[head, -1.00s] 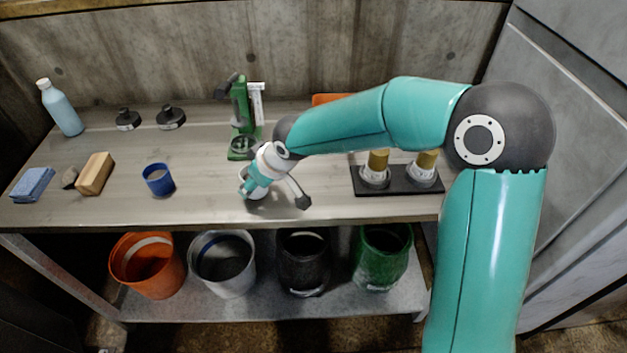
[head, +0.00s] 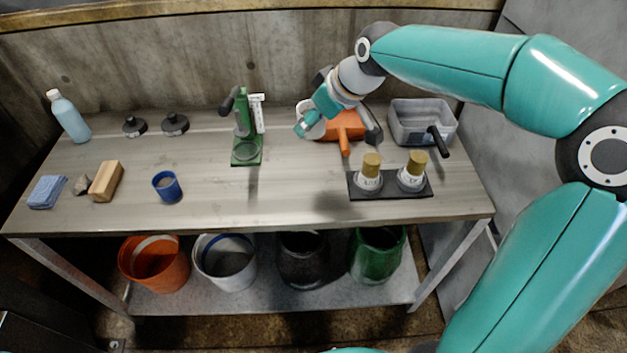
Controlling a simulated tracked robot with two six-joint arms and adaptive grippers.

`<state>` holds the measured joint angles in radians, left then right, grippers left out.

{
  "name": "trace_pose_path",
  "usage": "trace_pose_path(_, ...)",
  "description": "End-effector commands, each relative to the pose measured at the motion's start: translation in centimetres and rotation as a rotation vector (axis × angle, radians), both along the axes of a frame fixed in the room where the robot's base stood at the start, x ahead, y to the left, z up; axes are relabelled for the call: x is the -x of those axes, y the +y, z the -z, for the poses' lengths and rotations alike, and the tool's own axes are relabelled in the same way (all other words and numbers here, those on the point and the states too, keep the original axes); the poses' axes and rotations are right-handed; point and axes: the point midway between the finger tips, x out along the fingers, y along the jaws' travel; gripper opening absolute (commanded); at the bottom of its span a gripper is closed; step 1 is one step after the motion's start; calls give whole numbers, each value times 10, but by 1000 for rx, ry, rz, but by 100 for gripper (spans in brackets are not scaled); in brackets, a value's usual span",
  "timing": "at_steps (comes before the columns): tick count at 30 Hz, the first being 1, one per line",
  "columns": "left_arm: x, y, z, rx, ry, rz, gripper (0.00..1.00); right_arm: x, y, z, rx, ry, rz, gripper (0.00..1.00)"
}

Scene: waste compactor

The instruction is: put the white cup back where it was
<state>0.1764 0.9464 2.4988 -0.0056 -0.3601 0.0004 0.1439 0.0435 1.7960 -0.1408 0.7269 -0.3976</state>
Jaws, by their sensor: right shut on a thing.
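The white cup (head: 316,130) is at the back middle of the bench, partly hidden by my right gripper (head: 333,120). The right gripper is shut on the cup. It is in front of the left part of an orange object (head: 346,122). I cannot tell whether the cup touches the bench or hangs just above it. My left gripper is not in view.
A green press (head: 244,125) stands left of the cup. A grey bin with a black handle (head: 408,113) is to the right. Two gold-topped pieces stand on a black tray (head: 390,193) in front. A blue cup (head: 167,187) stands left. The front middle bench is clear.

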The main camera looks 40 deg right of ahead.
Motion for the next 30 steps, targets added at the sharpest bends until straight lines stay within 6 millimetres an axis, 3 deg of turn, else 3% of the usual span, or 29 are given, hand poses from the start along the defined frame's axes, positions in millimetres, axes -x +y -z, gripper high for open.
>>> trace_pose_path(15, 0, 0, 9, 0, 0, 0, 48, 1, 0, 128, 0, 6, 1, 12)
trace_pose_path(23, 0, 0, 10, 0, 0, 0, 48, 0, 0, 151, 0, 1, 1, 12)
trace_pose_path(30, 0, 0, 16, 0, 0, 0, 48, 0, 1, 184, -1, 4, 0, 12)
